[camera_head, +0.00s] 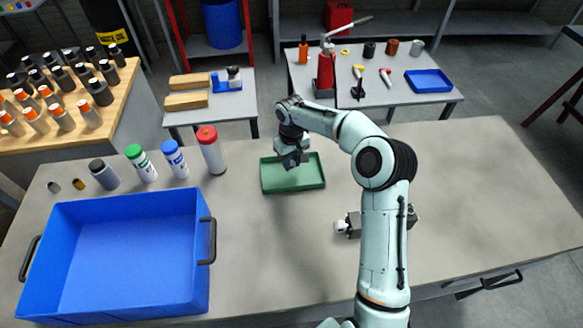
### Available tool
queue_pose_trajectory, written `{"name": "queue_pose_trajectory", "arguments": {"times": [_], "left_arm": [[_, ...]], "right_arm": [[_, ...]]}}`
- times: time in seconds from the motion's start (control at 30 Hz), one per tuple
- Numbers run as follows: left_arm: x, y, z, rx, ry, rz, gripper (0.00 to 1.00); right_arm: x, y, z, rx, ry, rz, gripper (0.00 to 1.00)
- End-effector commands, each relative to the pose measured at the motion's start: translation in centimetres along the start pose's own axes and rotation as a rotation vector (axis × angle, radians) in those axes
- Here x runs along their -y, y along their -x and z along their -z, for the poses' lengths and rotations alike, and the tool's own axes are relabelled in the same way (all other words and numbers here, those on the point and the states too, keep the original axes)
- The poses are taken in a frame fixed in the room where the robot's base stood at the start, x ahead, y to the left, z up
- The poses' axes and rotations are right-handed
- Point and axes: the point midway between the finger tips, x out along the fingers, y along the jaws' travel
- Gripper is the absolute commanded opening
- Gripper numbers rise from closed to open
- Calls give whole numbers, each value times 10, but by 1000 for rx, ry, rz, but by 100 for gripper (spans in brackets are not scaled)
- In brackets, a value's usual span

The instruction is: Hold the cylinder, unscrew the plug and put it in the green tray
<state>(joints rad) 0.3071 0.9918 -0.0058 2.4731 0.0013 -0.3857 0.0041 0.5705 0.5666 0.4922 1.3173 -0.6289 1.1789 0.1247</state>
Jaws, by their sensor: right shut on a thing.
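The green tray (291,183) lies on the grey workbench, near its back edge at the middle of the view. My right gripper (292,162) is over the tray's back part, pointing down. It is shut on the plug, which is too small and too covered by the fingers to make out. A grey metal piece with a white rounded end (343,226), which looks like the cylinder, lies on the bench right of and in front of the tray. My right arm hides its middle. My left gripper is not in view.
A large blue crate (208,275) stands at the front left. Several bottles, including a red-capped one (212,155), line the bench behind it. A table with a red jack (325,75) stands behind.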

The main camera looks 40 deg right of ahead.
Motion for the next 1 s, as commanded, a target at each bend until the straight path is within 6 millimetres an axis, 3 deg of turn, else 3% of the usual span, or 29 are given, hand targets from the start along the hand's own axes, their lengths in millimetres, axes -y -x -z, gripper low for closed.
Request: {"name": "queue_pose_trajectory", "arguments": {"times": [0.2, 0.6, 0.63, 0.7, 1.0], "left_arm": [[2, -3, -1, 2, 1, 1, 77], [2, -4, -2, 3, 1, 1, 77], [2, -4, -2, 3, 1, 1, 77], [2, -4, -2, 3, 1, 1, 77], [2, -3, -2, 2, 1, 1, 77]], "right_arm": [[0, -32, -1, 3, 0, 1, 0], [0, -37, 0, 2, 1, 1, 0], [0, -36, 0, 1, 1, 1, 35], [0, -36, 0, 1, 1, 1, 51], [0, -34, 0, 1, 0, 1, 51]]}}
